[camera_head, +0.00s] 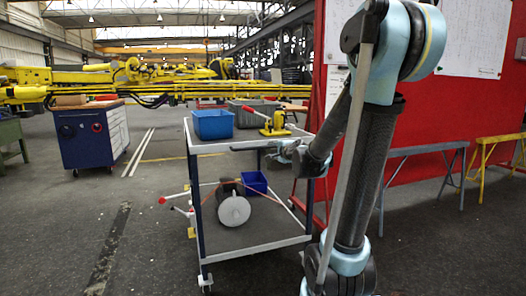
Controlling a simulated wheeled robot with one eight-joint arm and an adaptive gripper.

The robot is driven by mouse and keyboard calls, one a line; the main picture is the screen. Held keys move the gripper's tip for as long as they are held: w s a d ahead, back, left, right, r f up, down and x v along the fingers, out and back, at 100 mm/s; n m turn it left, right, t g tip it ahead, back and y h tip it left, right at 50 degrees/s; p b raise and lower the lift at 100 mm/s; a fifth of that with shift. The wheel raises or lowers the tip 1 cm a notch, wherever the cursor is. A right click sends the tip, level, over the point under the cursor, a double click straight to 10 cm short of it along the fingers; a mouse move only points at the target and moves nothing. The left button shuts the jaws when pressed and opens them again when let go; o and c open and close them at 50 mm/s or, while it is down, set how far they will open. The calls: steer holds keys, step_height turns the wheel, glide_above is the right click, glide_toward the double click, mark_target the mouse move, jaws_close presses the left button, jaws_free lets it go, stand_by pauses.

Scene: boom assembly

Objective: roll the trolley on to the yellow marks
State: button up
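The trolley (275,233) is a two-shelf cart with dark posts and castors, standing in the middle of the floor. Its top bears a blue bin (213,124) and a yellow tool with a red handle (274,124). Yellow floor marks (166,158) show as thin lines behind and left of the trolley. Part of them may be hidden by it. My gripper (264,156) is small and dark, at the trolley's right side near the top shelf's edge. I cannot tell whether it touches the trolley, or whether its fingers are open or shut.
A grey cylinder (234,210) and a small blue bin (254,182) sit on the lower shelf. A blue tool cabinet (92,136) stands at the back left. A red wall (440,110) and trestles are at right. The left floor is open.

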mark_target(263, 148)
steer(key=x, duration=1.6)
steer(key=shift+w+a, duration=0.1)
jaws_close()
